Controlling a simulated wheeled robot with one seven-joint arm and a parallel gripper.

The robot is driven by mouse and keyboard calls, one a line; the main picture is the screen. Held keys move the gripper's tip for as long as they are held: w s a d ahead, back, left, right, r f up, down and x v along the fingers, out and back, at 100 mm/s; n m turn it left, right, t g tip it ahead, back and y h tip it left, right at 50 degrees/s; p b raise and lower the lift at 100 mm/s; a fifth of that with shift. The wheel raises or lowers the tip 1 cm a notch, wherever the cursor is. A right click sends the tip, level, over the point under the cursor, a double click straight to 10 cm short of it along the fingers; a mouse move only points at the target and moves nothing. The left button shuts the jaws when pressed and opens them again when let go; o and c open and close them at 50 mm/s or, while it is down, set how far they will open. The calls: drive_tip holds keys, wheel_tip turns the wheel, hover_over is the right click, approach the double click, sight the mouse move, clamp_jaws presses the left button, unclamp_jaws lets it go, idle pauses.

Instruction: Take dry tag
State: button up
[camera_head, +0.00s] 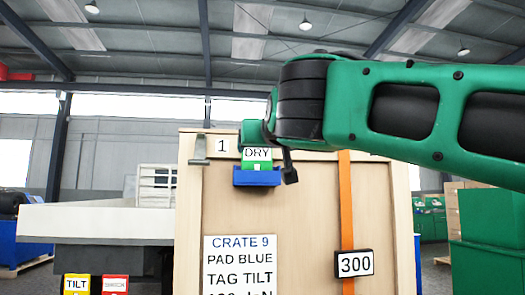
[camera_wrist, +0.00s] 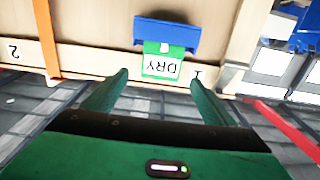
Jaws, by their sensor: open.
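The dry tag (camera_head: 257,157) is a white and green card marked DRY. It stands in a blue holder (camera_head: 257,178) on the upper front of the wooden crate. In the wrist view the tag (camera_wrist: 162,65) appears upside down, its free end toward my gripper, with the blue holder (camera_wrist: 167,36) beyond. My gripper (camera_wrist: 159,77) is open and empty, with one green finger to each side of the tag's free end. A gap shows on both sides; I cannot tell the depth between fingers and tag. In the head view my wrist hides part of the crate's top edge.
The crate (camera_head: 305,215) has an orange strap (camera_head: 346,200), a 300 plate (camera_head: 354,263) and a CRATE 9 label (camera_head: 239,262). A metal bracket (camera_head: 200,150) is left of the tag. TILT (camera_head: 76,284) and SHOCK (camera_head: 115,284) tags are at lower left.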

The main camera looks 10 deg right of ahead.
sight(257, 152)
drive_tip(key=shift+w+a+r, duration=0.1)
drive_tip(key=shift+w+r, duration=0.05)
drive_tip(key=shift+w, duration=2.6)
drive_tip(key=shift+w+a+r, duration=0.1)
drive_tip(key=shift+w, duration=2.6)
drive_tip(key=c, duration=1.1)
drive_tip(key=shift+o, duration=0.2)
wheel_tip(257, 152, up, 6)
drive_tip(key=shift+s, duration=0.1)
